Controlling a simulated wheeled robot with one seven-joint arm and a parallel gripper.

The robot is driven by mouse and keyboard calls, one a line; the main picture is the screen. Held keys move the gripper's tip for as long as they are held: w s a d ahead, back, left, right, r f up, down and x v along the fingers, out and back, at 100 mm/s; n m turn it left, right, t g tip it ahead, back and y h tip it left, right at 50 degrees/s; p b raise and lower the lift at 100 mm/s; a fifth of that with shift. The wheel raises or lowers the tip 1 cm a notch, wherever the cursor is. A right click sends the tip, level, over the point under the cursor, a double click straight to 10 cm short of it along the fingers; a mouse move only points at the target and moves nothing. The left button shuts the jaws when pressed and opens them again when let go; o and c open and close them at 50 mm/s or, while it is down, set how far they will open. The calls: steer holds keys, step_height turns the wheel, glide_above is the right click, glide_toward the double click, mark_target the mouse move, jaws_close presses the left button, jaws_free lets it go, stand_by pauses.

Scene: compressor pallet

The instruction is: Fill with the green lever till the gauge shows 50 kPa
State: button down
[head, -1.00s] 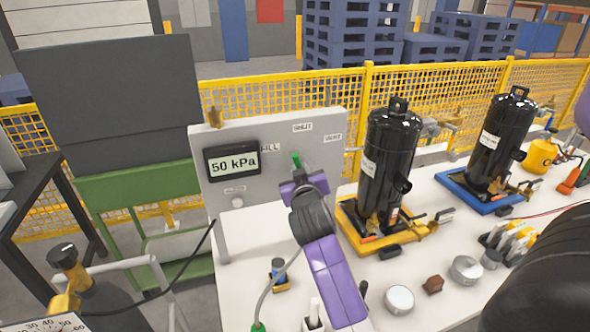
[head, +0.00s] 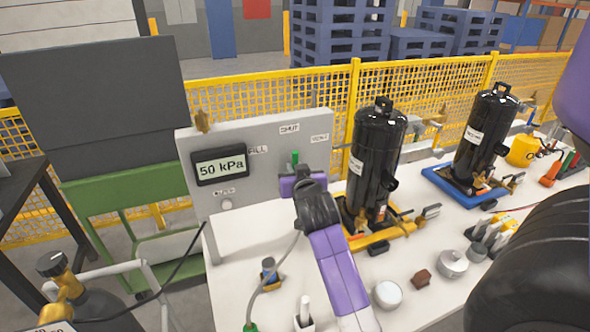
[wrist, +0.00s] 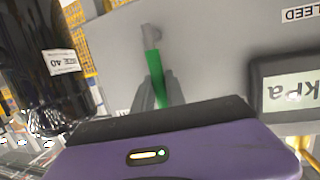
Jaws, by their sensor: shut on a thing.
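The grey panel (head: 262,185) carries a gauge (head: 219,166) that reads 50 kPa; part of its display (wrist: 288,92) shows upside down in the wrist view. The green lever (head: 295,157) stands roughly upright below the SHUT label (head: 289,128), with FILL (head: 258,149) to its left and VENT (head: 319,138) to its right. My gripper (wrist: 158,88) is shut on the green lever (wrist: 152,64), its fingers on either side of the green handle. In the head view my gripper (head: 297,172) hides the lever's lower part.
A black compressor (head: 378,140) in a yellow tray stands close to the right of my gripper; another (head: 484,140) stands in a blue tray (head: 466,188). Round metal parts (head: 388,294) lie at the front. A black hose runs left of the panel.

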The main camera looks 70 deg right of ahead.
steer(key=c, duration=1.4)
jaws_free()
steer(key=shift+o, duration=0.2)
steer(key=b+v, duration=0.1)
steer(key=v, duration=0.7)
